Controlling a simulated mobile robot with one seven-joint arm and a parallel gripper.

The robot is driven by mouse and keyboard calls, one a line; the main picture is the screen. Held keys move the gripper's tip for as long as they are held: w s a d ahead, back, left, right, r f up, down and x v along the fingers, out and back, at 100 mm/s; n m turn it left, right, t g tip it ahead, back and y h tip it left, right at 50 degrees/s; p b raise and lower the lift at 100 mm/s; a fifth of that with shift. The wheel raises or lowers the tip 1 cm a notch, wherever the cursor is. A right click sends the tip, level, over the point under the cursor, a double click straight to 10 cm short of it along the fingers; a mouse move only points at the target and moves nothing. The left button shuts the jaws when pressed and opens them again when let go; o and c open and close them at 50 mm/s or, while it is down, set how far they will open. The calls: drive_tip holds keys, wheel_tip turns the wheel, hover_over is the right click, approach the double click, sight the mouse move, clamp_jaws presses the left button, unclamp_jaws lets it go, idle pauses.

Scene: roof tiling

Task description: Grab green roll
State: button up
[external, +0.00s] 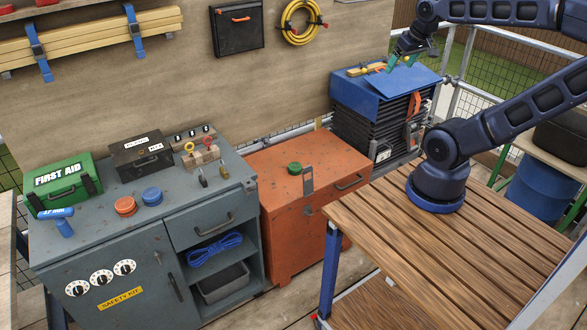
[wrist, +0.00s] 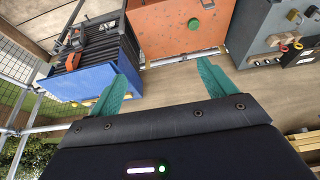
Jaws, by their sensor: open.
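A small round green roll (external: 294,168) lies on top of the orange cabinet (external: 345,168), beside a grey metal latch. The roll also shows in the wrist view (wrist: 194,24), near the top, above and beyond the fingertips. My gripper (external: 405,60) is at the upper right in the external view, over the blue-topped stack and well apart from the roll. In the wrist view its two green fingers (wrist: 160,82) are spread wide with nothing between them.
The blue-topped black stack (external: 372,100) stands right of the orange cabinet. A grey workbench (external: 100,235) at left carries a first-aid box (external: 62,188), a black box (external: 142,155), and orange and blue rolls (external: 151,196). A yellow hose (external: 300,22) hangs on the wall. The cabinet top is mostly clear.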

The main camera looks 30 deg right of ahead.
drive_tip(key=w+a+f+m+g, duration=0.1)
drive_tip(key=w+a+f+m, duration=0.1)
drive_tip(key=w, duration=0.4)
drive_tip(key=w+a+f+m, duration=0.1)
drive_tip(key=w+f+m, duration=0.1)
drive_tip(key=w, duration=0.5)
drive_tip(key=m+g, duration=0.3)
drive_tip(key=m, duration=1.2)
hover_over(295, 166)
wheel_tip(295, 166, down, 41)
drive_tip(key=shift+w+a+f, duration=0.1)
drive_tip(key=shift+a+f, duration=0.05)
drive_tip(key=shift+f, duration=1.4)
drive_tip(key=shift+w+a+f, duration=0.1)
drive_tip(key=shift+a+f, duration=0.05)
drive_tip(key=shift+f, duration=1.35)
drive_tip(key=shift+s+d+f, duration=0.1)
drive_tip(key=shift+d+f, duration=0.05)
drive_tip(key=shift+f, duration=1.15)
drive_tip(key=shift+d+f, duration=0.1)
drive_tip(key=shift+f, duration=1.15)
drive_tip(key=shift+c, duration=0.2)
drive_tip(key=c, duration=1.1)
